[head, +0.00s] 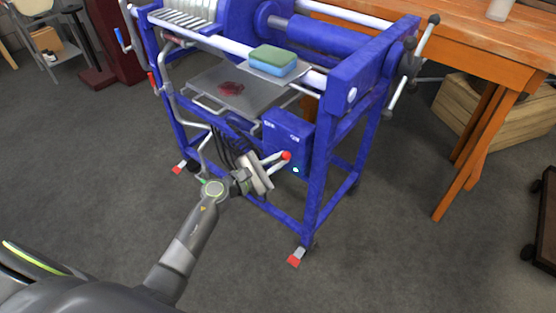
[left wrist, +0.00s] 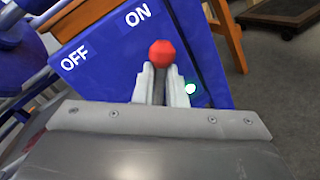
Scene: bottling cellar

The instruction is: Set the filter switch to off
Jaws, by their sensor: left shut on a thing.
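The filter switch is a lever with a red knob (head: 286,155) on the front of a blue switch box (head: 291,132) low on the blue filter frame. In the left wrist view the red knob (left wrist: 162,53) stands between my fingertips, on the ON side. The box (left wrist: 95,48) carries the white words OFF at left and ON at right. A small pale green lamp (left wrist: 190,88) shines below ON. My left gripper (head: 279,159) is shut on the lever just below the knob; the lever's shaft is mostly hidden by the fingers (left wrist: 161,85). My right gripper is not in view.
The blue filter frame (head: 313,185) surrounds the box, with posts and a lower rail near my left arm. An orange wooden table (head: 470,45) stands at right. Floor in front is clear.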

